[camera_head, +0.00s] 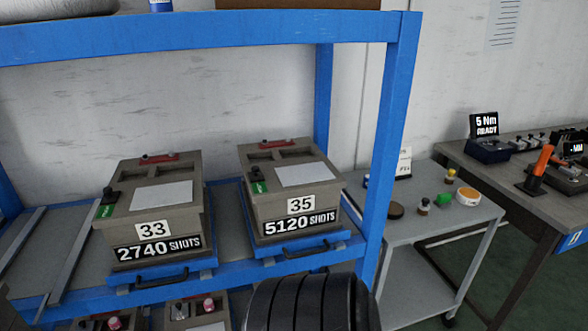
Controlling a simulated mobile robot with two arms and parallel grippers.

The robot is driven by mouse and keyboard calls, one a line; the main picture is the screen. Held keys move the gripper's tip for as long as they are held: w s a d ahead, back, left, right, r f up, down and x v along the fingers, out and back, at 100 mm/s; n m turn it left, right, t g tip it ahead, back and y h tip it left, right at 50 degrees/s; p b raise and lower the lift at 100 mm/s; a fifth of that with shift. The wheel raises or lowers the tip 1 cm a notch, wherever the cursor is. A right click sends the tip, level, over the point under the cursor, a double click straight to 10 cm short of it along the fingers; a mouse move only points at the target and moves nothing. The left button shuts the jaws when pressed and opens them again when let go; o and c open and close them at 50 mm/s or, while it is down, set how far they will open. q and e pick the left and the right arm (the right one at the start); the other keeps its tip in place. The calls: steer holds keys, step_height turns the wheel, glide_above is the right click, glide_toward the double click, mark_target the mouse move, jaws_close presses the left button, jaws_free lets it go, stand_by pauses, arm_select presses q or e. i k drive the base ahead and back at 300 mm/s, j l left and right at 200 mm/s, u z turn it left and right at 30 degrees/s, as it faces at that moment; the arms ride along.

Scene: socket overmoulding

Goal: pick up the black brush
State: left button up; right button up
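I cannot make out a black brush in the head view. Small items stand on the grey cart (420,232), among them a small dark-topped bottle (424,207), a brown disc (396,211), a green block (443,199), a white and orange round tin (467,196) and a yellow-topped item (450,176). They are too small to tell in detail. Neither of my grippers shows. A black ribbed shape at the bottom middle appears to be part of my own body and hides some of the lower shelf.
A blue rack (396,120) holds mould boxes marked 33 (115,223) and 35 (256,207), with more boxes below. Its post stands left of the cart. A workbench (500,174) with tools is at the right. Green floor shows between cart and bench.

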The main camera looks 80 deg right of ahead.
mark_target(424, 207)
steer(key=z, duration=3.5)
steer(key=u, duration=2.9)
steer(key=z, duration=2.75)
steer(key=i+z, duration=0.1)
